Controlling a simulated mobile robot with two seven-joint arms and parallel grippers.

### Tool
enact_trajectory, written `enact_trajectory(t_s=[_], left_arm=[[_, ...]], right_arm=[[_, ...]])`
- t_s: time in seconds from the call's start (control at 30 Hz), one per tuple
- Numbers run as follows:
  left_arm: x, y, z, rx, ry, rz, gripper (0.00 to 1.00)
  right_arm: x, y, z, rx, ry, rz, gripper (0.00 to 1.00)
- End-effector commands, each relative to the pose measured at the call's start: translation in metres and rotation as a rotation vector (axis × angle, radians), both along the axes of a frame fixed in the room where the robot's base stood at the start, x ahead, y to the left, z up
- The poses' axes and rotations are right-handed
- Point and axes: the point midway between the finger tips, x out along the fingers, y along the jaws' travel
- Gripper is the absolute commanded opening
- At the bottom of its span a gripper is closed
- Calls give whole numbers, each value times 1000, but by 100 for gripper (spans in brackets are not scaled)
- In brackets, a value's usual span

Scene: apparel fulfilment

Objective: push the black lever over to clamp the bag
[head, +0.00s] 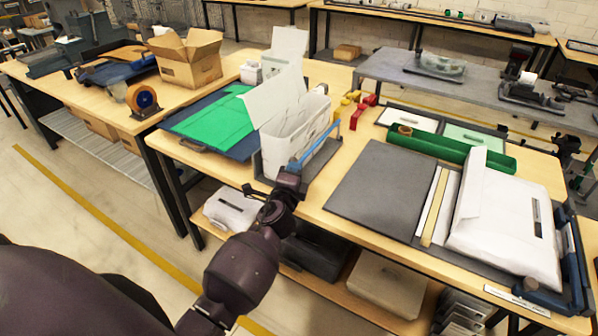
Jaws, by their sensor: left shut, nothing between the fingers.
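A white open-topped bag (285,140) stands upright in a grey holder (258,165) near the table's front edge, with a pale sheet (283,92) sticking up out of it. A blue bar (318,143) runs slantwise along the bag's right side. My left gripper (292,172) is shut and empty at the lower front of the bag, close to the bar's lower end; whether it touches is unclear. A small dark piece (248,188) shows left of the gripper; I cannot tell if it is the black lever. The lever is not clearly visible and may be hidden by my gripper. My right gripper is out of view.
A green sheet (212,127) lies on a dark blue board to the left. A grey mat (380,190) and a white packet (505,225) lie to the right. Red and yellow blocks (362,112) and a green tray (440,148) sit behind. Bins fill the shelf below.

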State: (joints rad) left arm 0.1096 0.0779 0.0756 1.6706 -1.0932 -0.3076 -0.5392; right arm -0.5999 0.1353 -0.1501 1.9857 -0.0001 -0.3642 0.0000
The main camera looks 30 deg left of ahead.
Motion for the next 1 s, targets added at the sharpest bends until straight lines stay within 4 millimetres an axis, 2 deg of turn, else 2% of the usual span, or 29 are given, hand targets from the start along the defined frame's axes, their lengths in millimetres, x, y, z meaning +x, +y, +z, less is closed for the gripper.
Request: enact_trajectory(t_s=[0.03,0.27,0.6,1.0], left_arm=[[1,5,9,-37,-5,-1,0],[1,25,7,-188,-3,-1,0],[0,40,4,-183,-1,0,0],[0,44,3,-180,0,4,0]], right_arm=[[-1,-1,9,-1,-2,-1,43],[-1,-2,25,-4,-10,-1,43],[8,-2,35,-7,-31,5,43],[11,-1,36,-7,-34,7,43]])
